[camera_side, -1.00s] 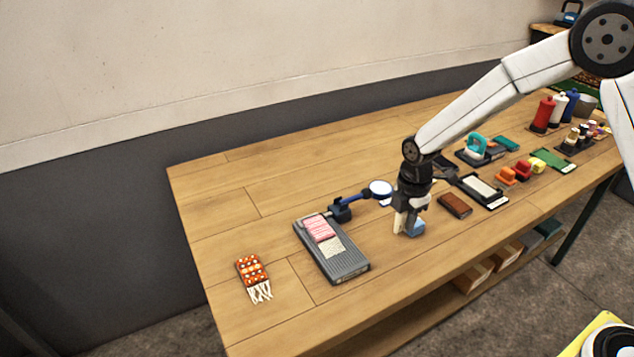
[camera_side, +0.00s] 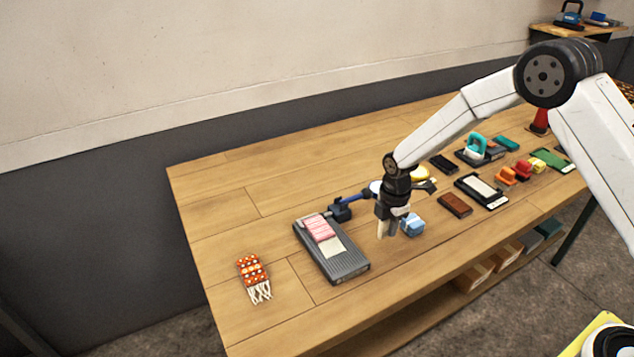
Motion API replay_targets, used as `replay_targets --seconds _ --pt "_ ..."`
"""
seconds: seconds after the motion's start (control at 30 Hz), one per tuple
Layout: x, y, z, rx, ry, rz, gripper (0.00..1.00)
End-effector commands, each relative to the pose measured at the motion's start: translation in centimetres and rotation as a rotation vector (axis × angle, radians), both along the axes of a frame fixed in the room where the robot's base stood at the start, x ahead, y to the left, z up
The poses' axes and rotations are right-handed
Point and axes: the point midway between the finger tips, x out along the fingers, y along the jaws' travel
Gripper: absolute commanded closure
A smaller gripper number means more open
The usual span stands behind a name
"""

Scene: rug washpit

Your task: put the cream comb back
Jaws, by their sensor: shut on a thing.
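My gripper (camera_side: 387,229) is shut and points down over the table, left of a light blue block (camera_side: 412,224). A small pale piece shows at its fingertips; it looks like the cream comb, but the fingers and its small size hide its shape. I cannot tell whether it touches the table. A grey ribbed board (camera_side: 345,268) lies to the left of my gripper, with a pink piece (camera_side: 319,228) and a cream patch (camera_side: 331,247) on it.
A brown block (camera_side: 455,205), a black tray with a pale pad (camera_side: 482,190) and orange, red and yellow pieces lie to the right. A fringed orange rug sample (camera_side: 253,277) lies at left. The table's back left is clear.

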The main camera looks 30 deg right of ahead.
Motion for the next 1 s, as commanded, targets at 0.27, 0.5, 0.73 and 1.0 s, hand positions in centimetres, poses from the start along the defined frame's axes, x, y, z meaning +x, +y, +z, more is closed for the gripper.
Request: replay_targets --seconds 0.27,0.5,0.73,1.0 --pt "-0.1 0.0 -2.5 0.0 0.002 0.0 1.0" --pt "-0.1 0.0 -2.6 0.0 0.002 0.0 1.0" --pt "-0.1 0.0 -2.9 0.0 0.002 0.0 0.68" --pt "-0.1 0.0 -2.9 0.0 0.002 0.0 0.39"
